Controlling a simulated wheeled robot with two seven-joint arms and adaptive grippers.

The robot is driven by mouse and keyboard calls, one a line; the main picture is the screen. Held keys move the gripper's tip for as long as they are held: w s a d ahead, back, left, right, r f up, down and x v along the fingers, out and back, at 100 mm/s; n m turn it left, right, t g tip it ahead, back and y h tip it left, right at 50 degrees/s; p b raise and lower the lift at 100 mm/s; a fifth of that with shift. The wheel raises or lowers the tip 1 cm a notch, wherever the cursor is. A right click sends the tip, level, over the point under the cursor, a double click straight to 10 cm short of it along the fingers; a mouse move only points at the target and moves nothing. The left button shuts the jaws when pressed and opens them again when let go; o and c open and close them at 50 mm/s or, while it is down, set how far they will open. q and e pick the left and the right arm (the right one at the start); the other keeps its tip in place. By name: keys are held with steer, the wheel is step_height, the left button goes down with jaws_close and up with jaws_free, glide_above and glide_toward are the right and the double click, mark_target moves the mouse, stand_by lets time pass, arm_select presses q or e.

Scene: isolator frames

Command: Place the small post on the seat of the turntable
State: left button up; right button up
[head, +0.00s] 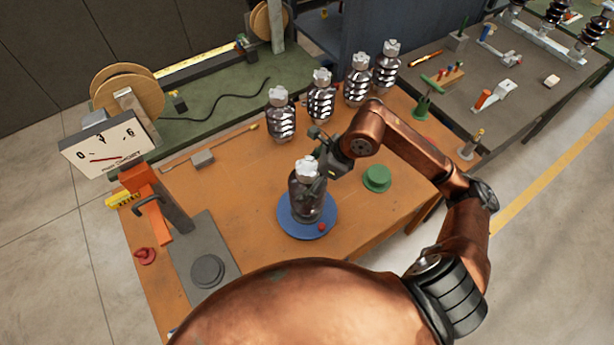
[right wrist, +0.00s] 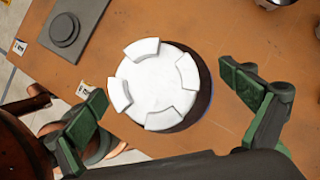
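A dark brown post (head: 305,203) with a white notched cap stands upright on the blue round turntable (head: 288,226). It appears to rest near the middle of the disc; its foot is partly hard to make out. A red knob (head: 322,227) sits at the disc's front edge. My right gripper (head: 312,172) is at the top of the post, coming from the back right. In the right wrist view the white cap (right wrist: 150,82) lies between the two green-padded fingers, with a gap on each side, so the gripper is open. My left gripper is not in view.
Several ribbed silvery posts (head: 281,120) with white caps stand along the back of the orange table. A green round piece (head: 377,178) lies right of the turntable. A grey plate (head: 205,245) with a round pad and a dial gauge (head: 104,146) are at the left.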

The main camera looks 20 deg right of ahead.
steer(key=shift+r, duration=0.15)
steer(key=shift+d+r, duration=0.25)
steer(key=b+v, duration=0.1)
steer(key=v, duration=1)
steer(key=shift+s, duration=0.15)
